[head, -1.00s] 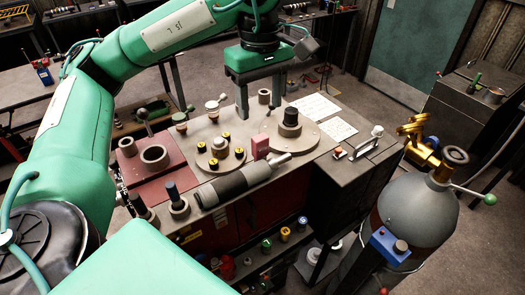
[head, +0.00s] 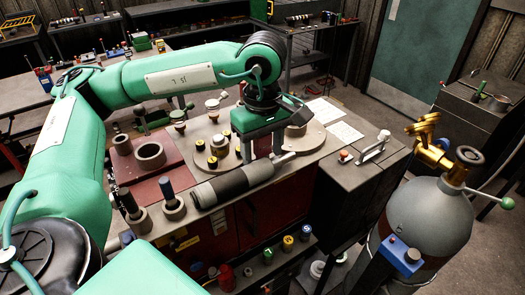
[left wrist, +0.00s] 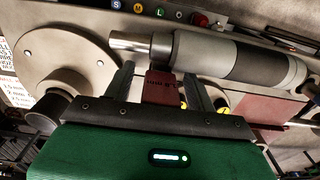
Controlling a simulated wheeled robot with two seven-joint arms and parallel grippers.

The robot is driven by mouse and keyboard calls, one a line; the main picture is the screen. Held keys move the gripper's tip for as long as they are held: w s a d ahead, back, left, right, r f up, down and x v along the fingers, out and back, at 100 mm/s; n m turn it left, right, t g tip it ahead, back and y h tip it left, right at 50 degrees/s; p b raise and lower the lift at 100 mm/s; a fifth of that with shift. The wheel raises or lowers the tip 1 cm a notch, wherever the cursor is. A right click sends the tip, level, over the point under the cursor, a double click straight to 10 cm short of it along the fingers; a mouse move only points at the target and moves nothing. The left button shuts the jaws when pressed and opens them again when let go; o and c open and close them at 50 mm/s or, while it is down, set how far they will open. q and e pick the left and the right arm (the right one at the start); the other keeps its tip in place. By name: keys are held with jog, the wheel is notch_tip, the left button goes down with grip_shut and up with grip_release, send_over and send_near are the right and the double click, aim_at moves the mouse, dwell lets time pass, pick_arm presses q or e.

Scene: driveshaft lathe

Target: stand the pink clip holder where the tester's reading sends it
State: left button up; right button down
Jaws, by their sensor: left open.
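The pink clip holder (left wrist: 162,87), a small reddish block with dark lettering too small to read, stands in the left wrist view between the two fingers of my left gripper (left wrist: 159,72). The fingers are open on either side of it, with gaps visible. In the head view my left gripper (head: 262,156) is low over the bench top, fingers down, and its body hides the holder. Printed white sheets (head: 335,120) lie on the bench to the right; one shows lines in mm in the left wrist view (left wrist: 12,85). I cannot make out the tester or its reading. My right gripper is out of view.
A grey driveshaft (head: 232,185) lies along the bench's front edge, close to the fingers. A round plate (head: 313,143) is behind and right. Yellow-topped posts (head: 212,162) and a red plate with a ring (head: 150,156) are left. A gas tank (head: 425,215) stands right.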

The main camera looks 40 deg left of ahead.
pick_arm(q)
jog(key=c, duration=1.2)
